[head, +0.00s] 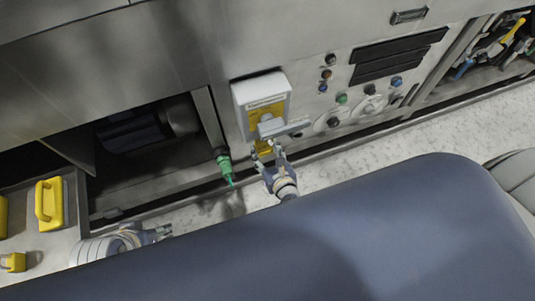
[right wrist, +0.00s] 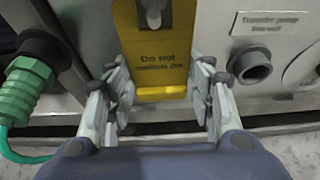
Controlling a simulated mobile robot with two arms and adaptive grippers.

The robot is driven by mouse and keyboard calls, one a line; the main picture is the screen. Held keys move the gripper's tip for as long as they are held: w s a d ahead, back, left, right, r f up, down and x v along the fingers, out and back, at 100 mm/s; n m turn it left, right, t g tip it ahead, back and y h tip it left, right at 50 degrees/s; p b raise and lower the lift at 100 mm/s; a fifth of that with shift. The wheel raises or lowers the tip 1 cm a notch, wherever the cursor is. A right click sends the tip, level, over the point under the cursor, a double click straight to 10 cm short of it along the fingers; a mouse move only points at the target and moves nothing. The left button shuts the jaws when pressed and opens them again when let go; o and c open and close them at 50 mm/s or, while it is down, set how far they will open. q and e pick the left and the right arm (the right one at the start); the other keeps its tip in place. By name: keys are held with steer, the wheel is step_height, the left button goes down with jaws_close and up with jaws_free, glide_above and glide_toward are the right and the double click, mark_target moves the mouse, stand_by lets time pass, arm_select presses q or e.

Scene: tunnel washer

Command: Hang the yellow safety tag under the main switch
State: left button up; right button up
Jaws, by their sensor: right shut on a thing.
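The main switch (head: 262,92) is a pale grey box with a yellow plate and a grey handle (head: 285,128) on the machine front in the head view. The yellow safety tag (head: 263,148) is just below the handle, partly hidden by my right gripper. In the right wrist view the tag (right wrist: 160,62) is upright, with "Do not" printed on it.
A green hose connector (head: 224,163) hangs left of the switch; it is close to the gripper in the right wrist view (right wrist: 27,90). Buttons and knobs (head: 342,99) are to the right. Yellow items (head: 49,204) lie on a grey surface at the left.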

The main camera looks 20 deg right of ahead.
steer(key=shift+w, duration=0.55)
steer(key=shift+w+f+b, duration=0.5)
steer(key=shift+f+b, duration=0.05)
steer(key=shift+w+f, duration=0.1)
steer(key=shift+f, duration=0.05)
steer(key=o, duration=1)
